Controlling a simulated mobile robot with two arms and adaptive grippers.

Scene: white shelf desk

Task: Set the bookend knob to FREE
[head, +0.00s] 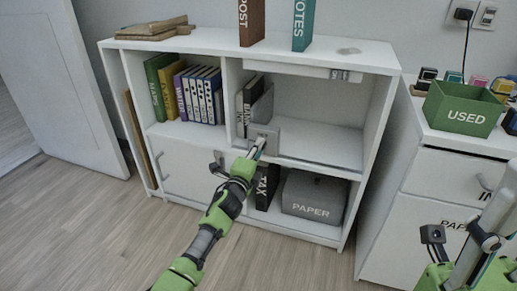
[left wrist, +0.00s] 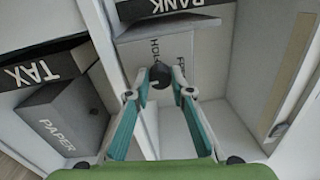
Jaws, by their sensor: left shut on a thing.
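The grey bookend (head: 270,131) stands on the middle shelf of the white unit, to the right of a few grey books. In the left wrist view, its face (left wrist: 148,52) carries the words HOLD and FREE, both partly hidden. A round dark knob (left wrist: 160,75) sits on that face, between the fingertips of my left gripper (left wrist: 160,82). The left gripper (head: 259,144) is shut on the knob. Which word the knob points to cannot be made out. My right gripper (head: 460,238) is at the lower right, away from the bookend; its jaw state is unclear.
Below are a black TAX binder (head: 266,186) and a grey PAPER box (head: 314,196). A BANK book (left wrist: 172,5) is close beside the bookend. The shelf right of the bookend (head: 325,142) is clear. A green USED bin (head: 462,109) stands on the right cabinet.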

